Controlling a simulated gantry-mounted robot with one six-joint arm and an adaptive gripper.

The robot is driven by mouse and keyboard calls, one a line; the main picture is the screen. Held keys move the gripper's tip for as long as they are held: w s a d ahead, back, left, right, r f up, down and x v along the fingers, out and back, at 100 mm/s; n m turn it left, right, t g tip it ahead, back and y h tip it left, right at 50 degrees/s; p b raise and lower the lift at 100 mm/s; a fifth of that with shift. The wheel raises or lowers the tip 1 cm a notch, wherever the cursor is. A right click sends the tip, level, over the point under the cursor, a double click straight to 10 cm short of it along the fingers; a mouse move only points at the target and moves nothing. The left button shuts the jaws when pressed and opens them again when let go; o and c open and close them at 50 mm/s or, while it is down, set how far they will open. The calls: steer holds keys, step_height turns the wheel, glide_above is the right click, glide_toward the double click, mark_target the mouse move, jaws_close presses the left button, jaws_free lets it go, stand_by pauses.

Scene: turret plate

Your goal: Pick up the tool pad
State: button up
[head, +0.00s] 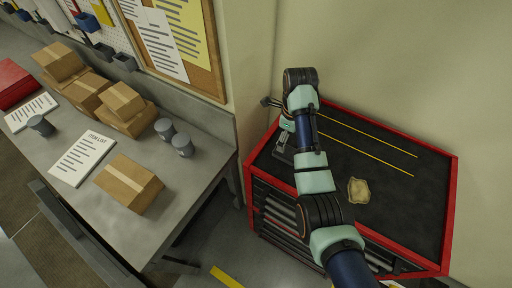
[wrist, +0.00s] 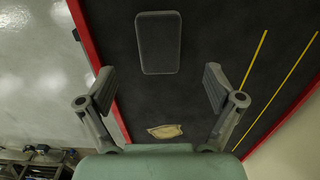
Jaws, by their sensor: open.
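The tool pad (wrist: 158,42) is a flat dark rectangle with rounded corners, lying on the dark top of the red tool cabinet (wrist: 92,38). In the wrist view it is at upper middle, beyond my fingertips. My gripper (wrist: 158,85) is open and empty above the cabinet top, its two fingers spread wide on either side. In the head view my gripper (head: 284,150) hangs over the left end of the cabinet (head: 453,200). I cannot make out the pad in the head view; my gripper and arm cover that area.
A tan, flat, irregular piece (head: 359,190) lies on the cabinet top, to the right of my arm. Two yellow lines (head: 370,139) run along its wall side. A grey workbench (head: 188,205) with cardboard boxes (head: 130,184), cups (head: 182,145) and papers stands at left.

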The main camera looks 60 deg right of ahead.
mark_target(287, 151)
steer(key=shift+s+f, duration=0.15)
steer(key=shift+f, duration=0.35)
steer(key=shift+s+f, duration=0.15)
steer(key=shift+f, duration=0.35)
step_height(287, 151, down, 6)
steer(key=shift+a+p, duration=0.1)
steer(key=shift+p, duration=0.5)
steer(key=c, duration=1.1)
